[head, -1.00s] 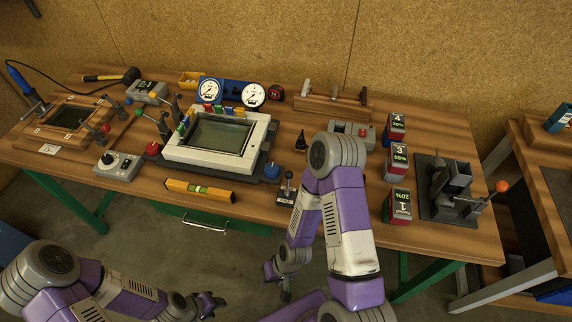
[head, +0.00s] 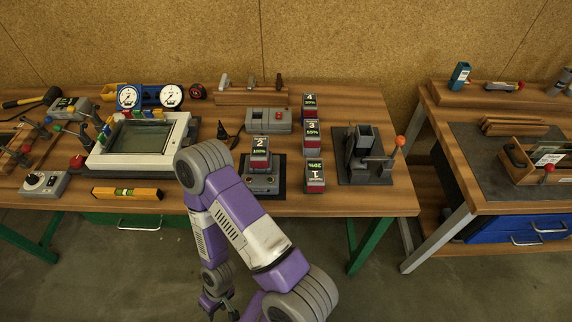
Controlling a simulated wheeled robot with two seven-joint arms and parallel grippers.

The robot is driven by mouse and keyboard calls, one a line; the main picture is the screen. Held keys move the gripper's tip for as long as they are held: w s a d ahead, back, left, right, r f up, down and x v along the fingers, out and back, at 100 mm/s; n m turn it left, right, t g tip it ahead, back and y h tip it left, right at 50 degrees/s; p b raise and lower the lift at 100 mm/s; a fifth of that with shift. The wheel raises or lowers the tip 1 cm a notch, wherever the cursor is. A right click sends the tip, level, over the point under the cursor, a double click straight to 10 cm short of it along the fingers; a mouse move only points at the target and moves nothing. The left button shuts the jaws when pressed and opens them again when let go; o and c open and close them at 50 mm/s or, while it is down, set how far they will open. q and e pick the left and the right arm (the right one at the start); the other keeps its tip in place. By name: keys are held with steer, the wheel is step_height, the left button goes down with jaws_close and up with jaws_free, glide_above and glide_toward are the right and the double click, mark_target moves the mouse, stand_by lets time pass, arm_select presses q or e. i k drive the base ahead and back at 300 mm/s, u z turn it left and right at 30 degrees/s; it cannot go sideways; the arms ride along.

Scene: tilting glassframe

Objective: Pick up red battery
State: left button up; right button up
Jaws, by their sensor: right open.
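Several red batteries with numbered dark labels stand upright on the wooden workbench. Battery 2 (head: 260,156) sits on a grey charger-like base (head: 261,184) left of battery 1. My right gripper (head: 217,312) is low in front of the bench, below its top, empty and away from all batteries. Its fingers are small and partly cut by the lower picture edge. My left gripper is out of view.
A grey clamp-like fixture with an orange knob (head: 399,141) stands right of the batteries. A second bench (head: 455,180) stands at right.

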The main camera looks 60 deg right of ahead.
mark_target(260, 150)
steer(key=k, duration=0.35)
steer(key=z, duration=0.9)
